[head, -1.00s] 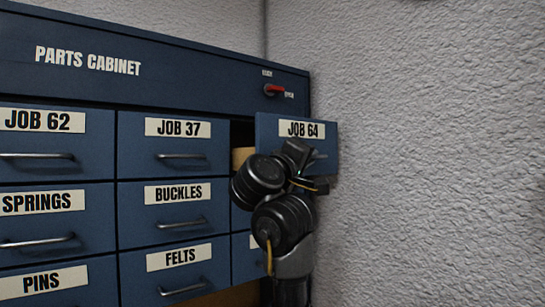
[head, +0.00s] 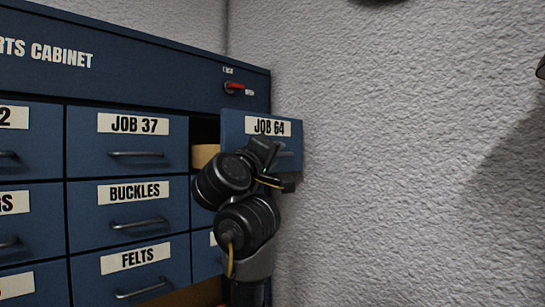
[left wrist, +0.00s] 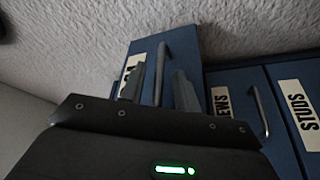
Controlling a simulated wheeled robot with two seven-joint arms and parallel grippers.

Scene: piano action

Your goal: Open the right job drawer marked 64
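The blue drawer marked JOB 64 (head: 234,129) stands out from the cabinet at the upper right in the head view. A dark gap and a tan inner side show behind its front. My left gripper (left wrist: 160,85) is at its front, and my left arm hides part of it in the head view. In the left wrist view the drawer's metal bar handle (left wrist: 163,58) runs between the two fingers. The fingers are apart, with space on both sides of the handle. My right gripper is not in view.
The blue parts cabinet (head: 150,75) has other closed drawers, including JOB 37 (head: 88,150), BUCKLES (head: 88,215) and FELTS (head: 90,270). A red switch (head: 235,87) sits above JOB 64. A rough grey wall (head: 400,150) is close on the right.

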